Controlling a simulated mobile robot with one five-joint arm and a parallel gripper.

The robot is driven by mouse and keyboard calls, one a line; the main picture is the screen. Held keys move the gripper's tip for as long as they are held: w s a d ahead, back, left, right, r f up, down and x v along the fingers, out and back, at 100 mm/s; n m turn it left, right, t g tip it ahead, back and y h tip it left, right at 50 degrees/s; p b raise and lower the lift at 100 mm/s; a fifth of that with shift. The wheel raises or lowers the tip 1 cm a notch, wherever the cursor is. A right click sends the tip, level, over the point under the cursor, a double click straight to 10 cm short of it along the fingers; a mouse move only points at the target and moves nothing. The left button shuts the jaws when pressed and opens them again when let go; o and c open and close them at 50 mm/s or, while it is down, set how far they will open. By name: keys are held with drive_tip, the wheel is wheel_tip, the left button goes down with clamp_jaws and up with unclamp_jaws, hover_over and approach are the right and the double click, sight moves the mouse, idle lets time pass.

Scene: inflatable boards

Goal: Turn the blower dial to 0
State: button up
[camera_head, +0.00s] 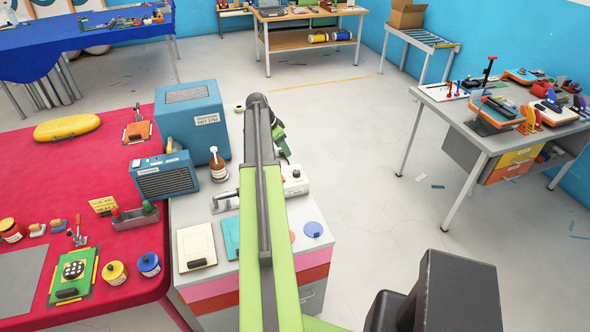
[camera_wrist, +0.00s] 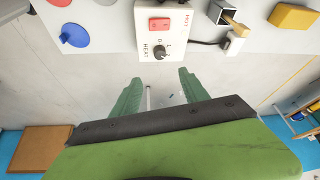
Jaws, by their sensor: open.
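A white control box (camera_wrist: 162,22) with a red switch (camera_wrist: 159,24) and a small black dial (camera_wrist: 159,52) is at the top middle of the wrist view. A 0 and the word HEAT are printed by the dial; its exact pointing is too small to tell. The box also shows in the head view (camera_head: 296,183), on the grey cabinet just right of my arm. My gripper (camera_wrist: 158,82) is open and empty. Its two green fingertips are just below the dial in the wrist view, apart from it. In the head view my arm partly hides the gripper.
Blue (camera_head: 312,229) and red discs lie on the cabinet near the box. A brown bottle (camera_head: 218,168) and two blue machines (camera_head: 191,117) stand left of my arm. Open floor lies right.

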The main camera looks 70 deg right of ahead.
sight(296, 171)
drive_tip(key=b+x, duration=1)
drive_tip(key=x, duration=0.1)
drive_tip(key=b+x, duration=0.5)
drive_tip(key=shift+w+a+f, duration=0.15)
drive_tip(key=shift+w+f, duration=0.05)
drive_tip(key=shift+f, duration=0.25)
drive_tip(key=shift+s+f+b, duration=0.15)
drive_tip(key=shift+f+b, duration=0.1)
drive_tip(key=shift+b, duration=0.05)
drive_tip(key=shift+r, duration=0.1)
clamp_jaws()
